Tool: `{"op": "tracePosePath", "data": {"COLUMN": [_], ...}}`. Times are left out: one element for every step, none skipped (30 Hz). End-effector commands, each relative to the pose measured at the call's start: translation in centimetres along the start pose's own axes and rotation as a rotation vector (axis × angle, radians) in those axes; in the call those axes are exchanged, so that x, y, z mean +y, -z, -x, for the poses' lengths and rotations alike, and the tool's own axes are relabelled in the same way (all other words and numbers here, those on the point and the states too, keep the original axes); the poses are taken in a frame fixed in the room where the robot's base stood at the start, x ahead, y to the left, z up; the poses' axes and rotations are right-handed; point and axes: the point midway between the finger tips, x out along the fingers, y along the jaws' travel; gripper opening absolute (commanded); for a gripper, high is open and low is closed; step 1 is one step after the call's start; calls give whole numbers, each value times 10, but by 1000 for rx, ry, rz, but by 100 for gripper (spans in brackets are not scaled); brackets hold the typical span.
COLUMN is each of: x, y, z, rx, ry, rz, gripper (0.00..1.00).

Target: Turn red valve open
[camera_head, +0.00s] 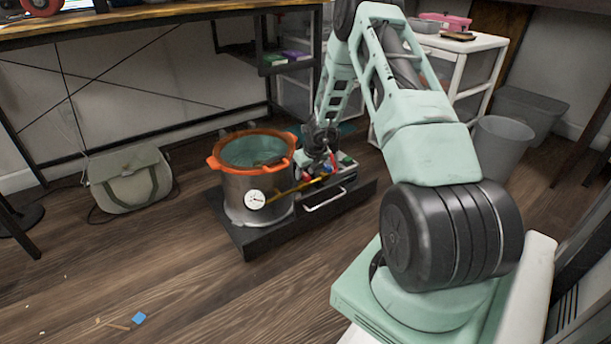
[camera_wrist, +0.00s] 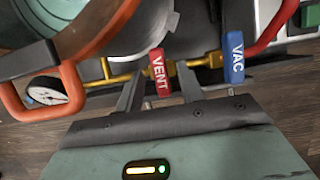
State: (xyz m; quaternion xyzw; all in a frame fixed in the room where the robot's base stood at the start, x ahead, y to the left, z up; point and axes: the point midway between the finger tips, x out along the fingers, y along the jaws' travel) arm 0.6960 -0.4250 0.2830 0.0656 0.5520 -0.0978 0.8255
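The red valve handle marked VENT (camera_wrist: 159,72) stands on the brass pipe in the wrist view, pointing toward my gripper. My gripper (camera_wrist: 158,78) is open, with one finger on each side of the red handle and small gaps showing. The blue handle marked VAC (camera_wrist: 234,58) is just right of my right finger. In the head view my gripper (camera_head: 322,155) is low over the valve area beside the steel pot (camera_head: 262,200); the handles are small and partly hidden there.
The pot has an orange rim and handle (camera_wrist: 72,90) close to my left finger. A round gauge (camera_head: 255,199) is on its front. A bag (camera_head: 130,180) lies left; the front floor is mostly clear.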

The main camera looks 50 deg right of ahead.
Motion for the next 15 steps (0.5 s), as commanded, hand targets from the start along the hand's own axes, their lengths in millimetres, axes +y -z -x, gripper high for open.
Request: {"op": "tracePosePath", "data": {"x": [0, 0, 0, 0, 0, 0, 0, 0, 0, 0, 0, 0, 0, 0, 0], "y": [0, 0, 0, -1, -1, -1, -1, -1, -1, 0, 0, 0, 0, 0, 0], "z": [-3, -4, -5, -5, -5, -5, -5, -5, -5, -5, -5, -5, -5, -5, -5], "rx": [-1, -1, -1, -1, -1, -1, -1, -1, -1, -1, -1, -1, -1, -1, -1], "ry": [1, 1, 1, 1, 1, 1, 1, 1, 1, 1, 1, 1, 1, 1, 0], "rz": [0, 0, 0, 0, 0, 0, 0, 0, 0, 0, 0, 0, 0, 0, 0], "gripper": [38, 38, 38, 38, 38, 38, 38, 38, 38, 38, 35, 24, 16, 8, 0]}}
